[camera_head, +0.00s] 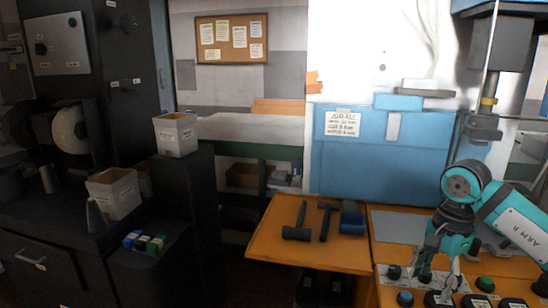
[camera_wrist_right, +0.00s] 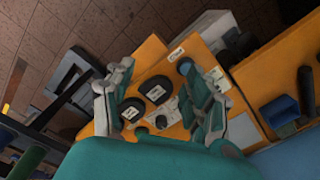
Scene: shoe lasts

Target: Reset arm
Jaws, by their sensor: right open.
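My right arm (camera_head: 515,222), teal and grey and marked "ARM R", comes in from the right in the head view. Its gripper (camera_head: 438,278) points down over the orange table (camera_head: 275,243), above a panel of round buttons. In the right wrist view the two fingers of this gripper (camera_wrist_right: 160,108) stand wide apart with nothing between them that they hold. Behind them are two large black round knobs (camera_wrist_right: 157,90) with white labels and a blue button (camera_wrist_right: 186,67). Whether the fingertips touch the panel cannot be told. My left arm and gripper are not in view.
A green button (camera_head: 485,284) and a blue button (camera_head: 405,299) sit close to the right gripper. Hammers (camera_head: 299,222) and a blue block (camera_head: 351,218) lie on the table's left part. White bins (camera_head: 176,134) stand on dark cabinets at left. A press (camera_head: 485,127) rises behind my right arm.

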